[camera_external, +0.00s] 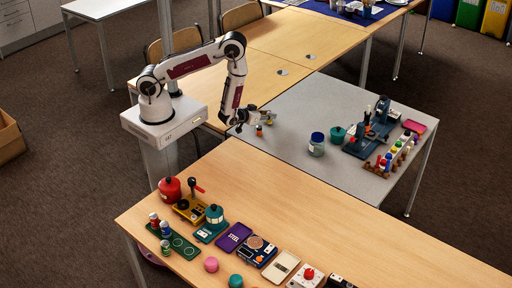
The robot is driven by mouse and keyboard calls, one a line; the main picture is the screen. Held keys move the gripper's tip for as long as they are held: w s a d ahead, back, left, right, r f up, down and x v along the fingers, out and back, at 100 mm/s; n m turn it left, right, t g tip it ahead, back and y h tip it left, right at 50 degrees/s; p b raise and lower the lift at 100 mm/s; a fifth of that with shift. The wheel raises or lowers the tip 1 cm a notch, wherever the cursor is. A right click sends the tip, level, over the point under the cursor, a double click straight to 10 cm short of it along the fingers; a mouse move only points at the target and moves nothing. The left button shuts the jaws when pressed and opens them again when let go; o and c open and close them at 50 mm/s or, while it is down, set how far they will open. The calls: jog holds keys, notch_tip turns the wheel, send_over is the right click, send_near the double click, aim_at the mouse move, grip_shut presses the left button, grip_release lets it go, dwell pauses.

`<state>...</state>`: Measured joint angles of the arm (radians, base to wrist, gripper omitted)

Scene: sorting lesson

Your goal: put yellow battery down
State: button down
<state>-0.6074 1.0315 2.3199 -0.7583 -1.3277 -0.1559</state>
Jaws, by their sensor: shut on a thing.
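My gripper (260,121) is over the left part of the grey table (300,100), low near its surface. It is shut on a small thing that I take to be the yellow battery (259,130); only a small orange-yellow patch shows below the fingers. The fingers hide much of it, and I cannot tell whether its lower end touches the table.
A blue-and-white jar (317,143) and a green pot (337,134) stand right of my gripper. Farther right are a dark blue device (371,130), a rack of coloured bottles (397,152) and a pink tray (414,126). The wooden front table (340,225) holds several devices.

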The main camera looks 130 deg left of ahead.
jog(key=shift+f, duration=0.35)
jog(key=c, duration=1.8)
grip_release()
jog(key=shift+r, duration=0.15)
jog(key=shift+d+r, duration=0.2)
jog(key=shift+d, duration=0.25)
jog(key=shift+v, duration=5.55)
jog(key=shift+w, duration=0.1)
